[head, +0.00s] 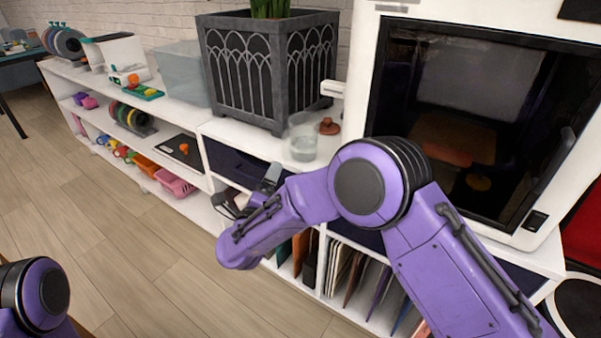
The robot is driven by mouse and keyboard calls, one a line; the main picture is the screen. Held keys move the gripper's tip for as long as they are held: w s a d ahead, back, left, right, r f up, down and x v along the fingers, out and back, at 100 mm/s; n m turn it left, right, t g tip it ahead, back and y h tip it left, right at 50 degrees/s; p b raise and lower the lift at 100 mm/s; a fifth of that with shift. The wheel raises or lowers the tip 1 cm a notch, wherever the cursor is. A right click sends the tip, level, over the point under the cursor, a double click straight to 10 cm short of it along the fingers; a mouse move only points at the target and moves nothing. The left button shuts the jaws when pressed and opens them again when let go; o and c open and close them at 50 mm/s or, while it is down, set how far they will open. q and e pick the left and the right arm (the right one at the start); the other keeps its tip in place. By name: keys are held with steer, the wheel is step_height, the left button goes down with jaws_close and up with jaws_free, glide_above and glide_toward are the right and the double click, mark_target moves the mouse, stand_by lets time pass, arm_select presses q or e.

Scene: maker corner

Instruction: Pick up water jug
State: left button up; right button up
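A clear, see-through water jug (303,138) stands upright on the white shelf top, between the grey planter and the large dark-windowed machine. My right arm comes in from the right and bends in front of the shelf. My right gripper (247,194) is below and left of the jug, at the shelf front, and does not touch it. Its dark fingers look spread apart, with nothing seen between them; my purple forearm hides part of it. Of my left arm only a purple joint shows at the bottom left; its gripper is out of view.
A brown knobbed lid-like piece (330,126) sits just right of the jug. The tall grey planter (262,75) stands close on its left and the machine (462,115) on its right. A clear bin (181,75) is farther left. The wooden floor (130,240) before the shelf is clear.

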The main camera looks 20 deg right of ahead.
step_height(320, 180, up, 3)
steer(key=m+g+h, duration=0.1)
steer(key=m+h, duration=0.1)
steer(key=m, duration=0.3)
steer(key=m+g+h, duration=0.4)
steer(key=m+g, duration=0.1)
steer(key=m, duration=0.9)
glide_toward(294, 139)
steer(key=p+x, duration=0.1)
steer(key=x, duration=1)
steer(key=shift+d+f, duration=0.15)
steer(key=shift+d, duration=0.05)
steer(key=c, duration=1.1)
steer(key=shift+c, duration=0.2)
